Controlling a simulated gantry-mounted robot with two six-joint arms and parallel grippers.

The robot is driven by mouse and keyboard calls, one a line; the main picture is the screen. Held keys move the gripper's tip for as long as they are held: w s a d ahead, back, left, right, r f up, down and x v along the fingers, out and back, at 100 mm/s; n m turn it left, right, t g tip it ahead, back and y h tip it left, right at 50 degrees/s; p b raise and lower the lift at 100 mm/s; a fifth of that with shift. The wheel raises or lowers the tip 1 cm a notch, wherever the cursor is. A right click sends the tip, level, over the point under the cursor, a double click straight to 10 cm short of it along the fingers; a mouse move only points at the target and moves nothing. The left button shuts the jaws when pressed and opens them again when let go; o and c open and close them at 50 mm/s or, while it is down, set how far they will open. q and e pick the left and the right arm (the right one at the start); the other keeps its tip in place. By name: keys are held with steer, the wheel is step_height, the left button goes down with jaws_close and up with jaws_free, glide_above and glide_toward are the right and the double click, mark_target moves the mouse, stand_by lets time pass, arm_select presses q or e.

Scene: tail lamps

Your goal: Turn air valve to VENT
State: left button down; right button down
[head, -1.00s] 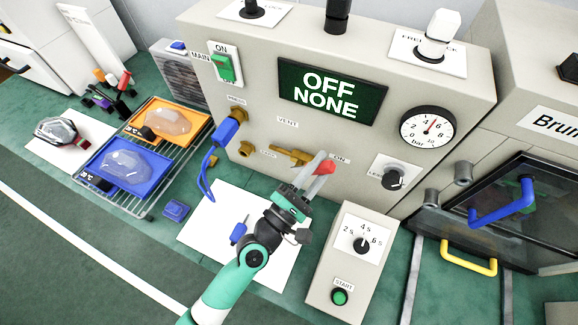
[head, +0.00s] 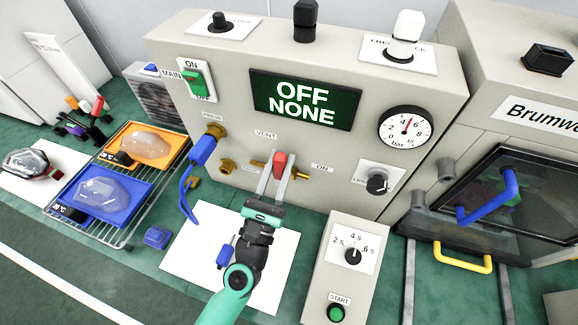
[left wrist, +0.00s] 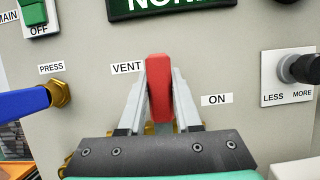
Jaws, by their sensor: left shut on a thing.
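The air valve has a red handle (head: 280,162) on a brass body (head: 299,171) on the front panel of the beige test box. The handle stands roughly upright, between the VENT label (head: 265,134) on its left and the ON label (head: 322,167) on its right. My left gripper (head: 278,172) is shut on the red handle. In the left wrist view the handle (left wrist: 160,88) sits between the two fingers, which hide most of the valve body. My right gripper is not in view.
A gauge (head: 405,128) and a LESS/MORE knob (head: 377,184) are to the right on the panel. A blue connector (head: 203,150) with a hose sits at the left. A timer box (head: 345,262) stands right of my arm. The display (head: 305,99) reads OFF NONE.

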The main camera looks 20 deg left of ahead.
arm_select(q)
steer(key=shift+a+n, duration=0.2)
steer(key=shift+n, duration=0.3)
steer(key=c, duration=0.6)
jaws_free()
steer(key=b+v, duration=0.2)
steer(key=v, duration=0.9)
steer(key=shift+s, duration=0.35)
